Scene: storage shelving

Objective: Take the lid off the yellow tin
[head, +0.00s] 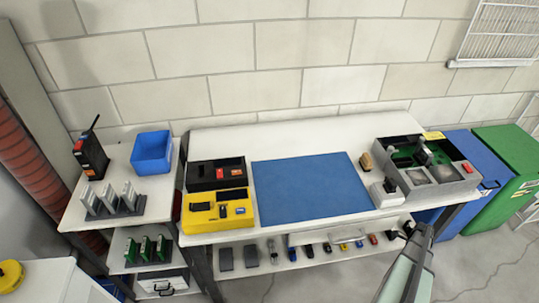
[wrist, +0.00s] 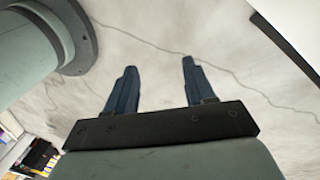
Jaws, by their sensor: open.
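A round yellow thing (head: 10,276) with a dark knob-like spot on top sits at the lower left of the head view, on a white surface and cut by the picture edge. It may be the yellow tin; I cannot make out a lid seam. My gripper (wrist: 159,66) shows in the wrist view with its two dark blue fingers spread apart, nothing between them, over bare grey floor. In the head view, part of my arm (head: 408,270) is at the lower right, far from the round yellow thing.
A white workbench (head: 300,140) carries a blue mat (head: 310,188), a yellow box (head: 218,211), a black box (head: 215,173) and a grey case (head: 440,185). A side shelf with a blue bin (head: 151,152) stands left. Blue and green cabinets (head: 508,160) stand right.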

